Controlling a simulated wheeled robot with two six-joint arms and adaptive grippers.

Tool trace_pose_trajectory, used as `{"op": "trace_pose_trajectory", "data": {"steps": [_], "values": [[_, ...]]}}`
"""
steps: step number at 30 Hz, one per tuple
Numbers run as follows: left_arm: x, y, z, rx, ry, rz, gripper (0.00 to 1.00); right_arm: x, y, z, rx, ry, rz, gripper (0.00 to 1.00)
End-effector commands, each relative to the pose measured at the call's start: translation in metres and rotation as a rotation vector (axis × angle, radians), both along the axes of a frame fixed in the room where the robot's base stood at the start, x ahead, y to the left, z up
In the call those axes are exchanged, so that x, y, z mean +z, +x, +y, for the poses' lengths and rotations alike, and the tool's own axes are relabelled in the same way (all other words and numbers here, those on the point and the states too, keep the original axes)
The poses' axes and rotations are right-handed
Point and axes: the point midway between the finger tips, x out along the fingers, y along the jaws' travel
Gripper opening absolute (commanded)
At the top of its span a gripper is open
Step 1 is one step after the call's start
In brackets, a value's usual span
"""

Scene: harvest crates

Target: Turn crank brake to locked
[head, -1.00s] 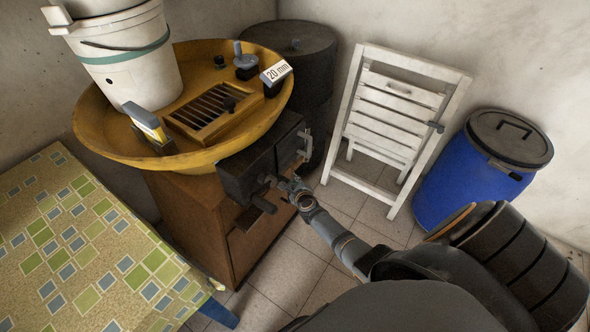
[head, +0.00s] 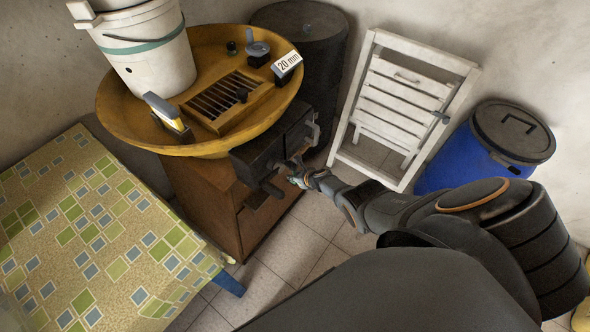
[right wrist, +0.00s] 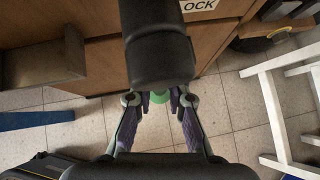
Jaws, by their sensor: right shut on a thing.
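The crank brake is a dark metal box (head: 270,146) on the front of a brown wooden cabinet, with crank parts and a dark knob (head: 271,188) sticking out. My right gripper (head: 302,178) is at the box's lower right, shut on the crank handle. In the right wrist view a thick black cylindrical grip (right wrist: 158,50) covers the fingertips of my right gripper (right wrist: 159,100). A green bit shows between the fingers. A white label (right wrist: 199,5) reading "OCK" is partly visible on the cabinet. The exact crank angle is hard to tell. My left gripper is not in view.
A yellow basin (head: 130,112) with a white bucket (head: 150,60) tops the cabinet (head: 200,195). A patterned table (head: 90,230) stands left. A dark barrel (head: 305,40), white folding chair (head: 395,105) and blue barrel (head: 455,163) stand behind and right. Tiled floor (head: 290,250) is clear below.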

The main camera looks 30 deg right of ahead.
Motion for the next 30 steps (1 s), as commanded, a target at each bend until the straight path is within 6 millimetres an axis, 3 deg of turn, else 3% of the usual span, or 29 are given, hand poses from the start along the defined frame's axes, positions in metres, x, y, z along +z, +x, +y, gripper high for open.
{"op": "trace_pose_trajectory", "data": {"steps": [1,17,18,22,30], "values": [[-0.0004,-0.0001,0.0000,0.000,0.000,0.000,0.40,-0.0088,-0.0104,-0.0012,-0.001,0.005,0.023,0.00],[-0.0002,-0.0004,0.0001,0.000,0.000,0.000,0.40,-0.0094,-0.0114,0.0019,0.001,0.025,0.033,0.00],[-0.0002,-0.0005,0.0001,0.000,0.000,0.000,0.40,-0.0094,-0.0114,0.0020,0.001,0.025,0.033,0.20],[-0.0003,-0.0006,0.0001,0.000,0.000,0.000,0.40,-0.0093,-0.0113,0.0023,0.001,0.026,0.033,0.37],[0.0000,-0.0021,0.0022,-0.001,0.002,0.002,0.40,-0.0058,-0.0075,0.0025,0.002,0.027,0.025,0.37]]}}
